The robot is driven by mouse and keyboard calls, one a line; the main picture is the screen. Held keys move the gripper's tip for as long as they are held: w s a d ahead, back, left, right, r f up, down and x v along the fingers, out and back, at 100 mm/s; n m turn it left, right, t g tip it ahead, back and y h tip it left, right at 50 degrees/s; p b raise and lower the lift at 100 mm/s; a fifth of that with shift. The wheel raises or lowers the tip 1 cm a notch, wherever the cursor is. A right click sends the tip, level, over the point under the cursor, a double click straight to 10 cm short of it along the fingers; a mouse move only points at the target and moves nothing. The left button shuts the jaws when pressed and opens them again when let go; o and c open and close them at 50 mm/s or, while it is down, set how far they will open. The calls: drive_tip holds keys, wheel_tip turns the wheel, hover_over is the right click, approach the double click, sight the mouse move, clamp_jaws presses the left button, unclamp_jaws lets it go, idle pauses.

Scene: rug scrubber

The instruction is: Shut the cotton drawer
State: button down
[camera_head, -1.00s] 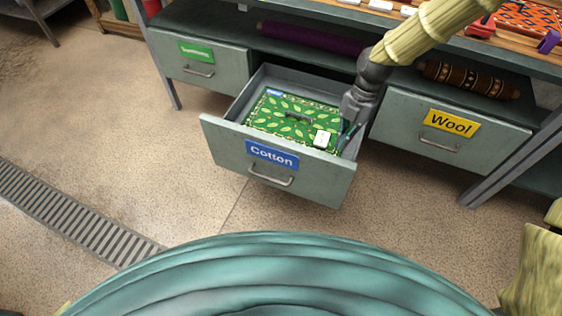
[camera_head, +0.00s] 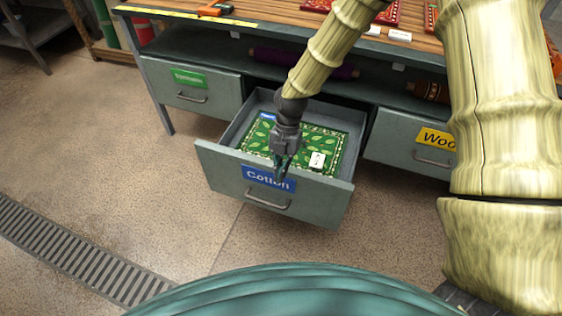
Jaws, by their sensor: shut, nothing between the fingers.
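The cotton drawer (camera_head: 225,178) stands pulled out of the bench, its grey front marked with a blue Cotton label (camera_head: 262,177) and a metal handle (camera_head: 266,201). My gripper (camera_head: 281,168) points down over the front part of the drawer, close to the inner side of the front panel and overlapping the label's top edge in the picture. It is shut and empty. I cannot tell whether it touches the panel or the rug.
A closed drawer with a green label (camera_head: 190,79) is to the left, and a closed Wool drawer (camera_head: 395,140) to the right. The wooden bench top (camera_head: 275,15) lies above. The floor (camera_head: 130,180) before the drawer is clear, with a drain grate (camera_head: 70,250) at left.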

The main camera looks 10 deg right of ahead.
drive_tip(key=shift+w+d+f, duration=0.25)
drive_tip(key=shift+w+f, duration=0.1)
drive_tip(key=shift+f, duration=0.4)
drive_tip(key=shift+w+d+f, duration=0.2)
drive_tip(key=shift+w+f, duration=0.1)
drive_tip(key=shift+f, duration=0.4)
drive_tip(key=shift+w+d+f, duration=0.25)
drive_tip(key=shift+w+f, duration=0.1)
drive_tip(key=shift+f, duration=0.4)
drive_tip(key=shift+w, duration=0.1)
